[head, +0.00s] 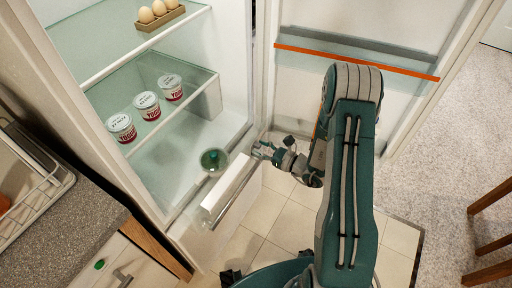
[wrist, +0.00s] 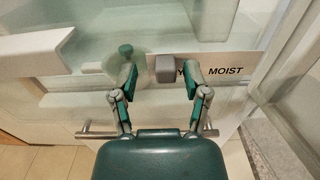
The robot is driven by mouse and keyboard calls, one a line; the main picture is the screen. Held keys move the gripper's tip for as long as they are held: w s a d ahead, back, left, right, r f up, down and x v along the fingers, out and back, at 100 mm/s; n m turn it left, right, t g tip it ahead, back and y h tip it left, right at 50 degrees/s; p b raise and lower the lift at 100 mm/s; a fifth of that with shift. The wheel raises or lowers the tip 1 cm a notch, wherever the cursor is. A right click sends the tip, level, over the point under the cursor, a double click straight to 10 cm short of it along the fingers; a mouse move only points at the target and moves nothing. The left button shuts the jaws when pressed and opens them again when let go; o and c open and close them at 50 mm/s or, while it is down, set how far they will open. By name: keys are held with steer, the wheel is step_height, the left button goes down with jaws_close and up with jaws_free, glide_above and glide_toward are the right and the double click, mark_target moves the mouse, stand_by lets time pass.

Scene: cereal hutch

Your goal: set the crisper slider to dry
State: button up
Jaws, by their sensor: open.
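In the wrist view, the crisper slider is a small grey block (wrist: 166,68) on the upper front of the crisper drawer. A white label (wrist: 225,71) right of it reads "MOIST", with a "Y" beside the slider; my right finger partly covers the label. Any letters left of the "Y" are hidden. My gripper (wrist: 160,78) is open, one finger to each side of the slider, with a wider gap on the left. Contact cannot be told. In the head view, my gripper (head: 262,150) is at the right end of the white crisper drawer (head: 230,182).
A bar handle (head: 238,198) runs along the drawer front, below my fingers. A round green item (head: 213,160) shows through the crisper. Yogurt cups (head: 148,106) and eggs (head: 158,11) are on shelves above. The open fridge door (head: 350,70) stands to the right.

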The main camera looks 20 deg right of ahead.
steer(key=v, duration=1)
steer(key=shift+s, duration=0.35)
steer(key=s+a+r+n+g+h, duration=0.1)
steer(key=s+a+r+n+g, duration=0.3)
steer(key=a+r+n+g, duration=0.3)
steer(key=s+a+r+n+g, duration=0.4)
steer(key=r+n+g, duration=0.2)
steer(key=r+n, duration=0.25)
steer(key=s+d+r+n+t+h, duration=0.3)
steer(key=s+r+n+t+h, duration=0.2)
steer(key=s+r+n+h, duration=0.3)
step_height(320, 180, up, 4)
steer(key=n+h, duration=0.3)
steer(key=shift+s+d+t+h, duration=0.3)
steer(key=shift+s+t+h, duration=0.1)
